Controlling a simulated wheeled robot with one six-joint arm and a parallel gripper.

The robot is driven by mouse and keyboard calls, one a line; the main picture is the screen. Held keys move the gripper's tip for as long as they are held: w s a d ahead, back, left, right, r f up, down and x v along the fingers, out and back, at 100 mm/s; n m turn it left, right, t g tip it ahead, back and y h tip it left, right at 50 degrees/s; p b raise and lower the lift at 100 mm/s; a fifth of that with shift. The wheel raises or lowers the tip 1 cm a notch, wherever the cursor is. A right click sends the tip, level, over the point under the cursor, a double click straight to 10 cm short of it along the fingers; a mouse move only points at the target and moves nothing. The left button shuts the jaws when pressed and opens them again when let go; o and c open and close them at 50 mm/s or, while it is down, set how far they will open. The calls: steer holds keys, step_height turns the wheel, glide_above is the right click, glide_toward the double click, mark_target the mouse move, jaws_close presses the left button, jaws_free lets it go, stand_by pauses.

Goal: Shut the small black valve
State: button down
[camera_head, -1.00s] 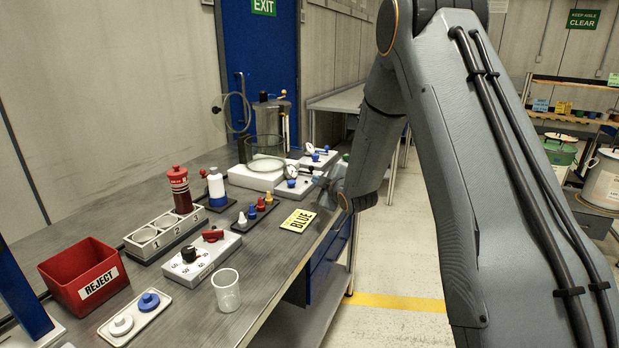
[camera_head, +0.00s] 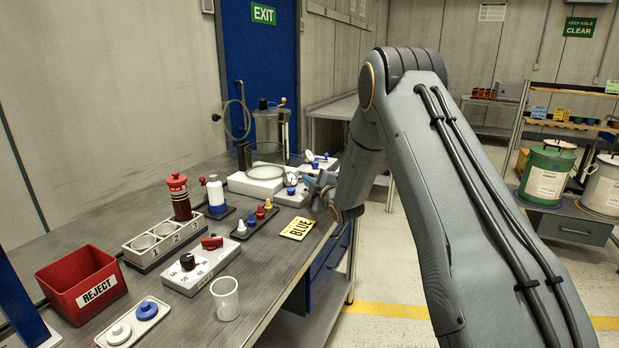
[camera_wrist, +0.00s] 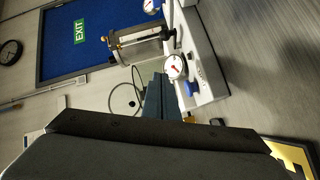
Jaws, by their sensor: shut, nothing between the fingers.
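My gripper (camera_head: 314,188) is shut and empty, above the bench's right edge near the white gauge plates. In the wrist view its fingers (camera_wrist: 162,97) point toward a white plate (camera_wrist: 207,72) with a round gauge (camera_wrist: 176,67) and a blue knob (camera_wrist: 191,88). The fingertips overlap the plate's edge in the picture; contact cannot be told. A small dark part (camera_wrist: 187,56) shows beside the gauge, too small to identify surely as the black valve. A black dial knob (camera_head: 187,261) sits on a grey box nearer the front of the bench.
A clear chamber (camera_head: 268,152) stands behind the plates on the bench. The aisle floor on the right is free.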

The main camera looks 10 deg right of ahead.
steer(key=x, duration=0.4)
steer(key=shift+w+a+p, duration=0.15)
steer(key=shift+w+p, duration=0.2)
steer(key=shift+p, duration=0.05)
steer(key=shift+w+d+f+p, duration=0.3)
steer(key=shift+w+d, duration=0.15)
steer(key=shift+d, duration=0.15)
steer(key=shift+w+d+f+p, duration=0.25)
steer(key=shift+w+d, duration=0.2)
steer(key=shift+d, duration=0.15)
steer(key=shift+w+d+f, duration=0.25)
steer(key=shift+d, duration=0.15)
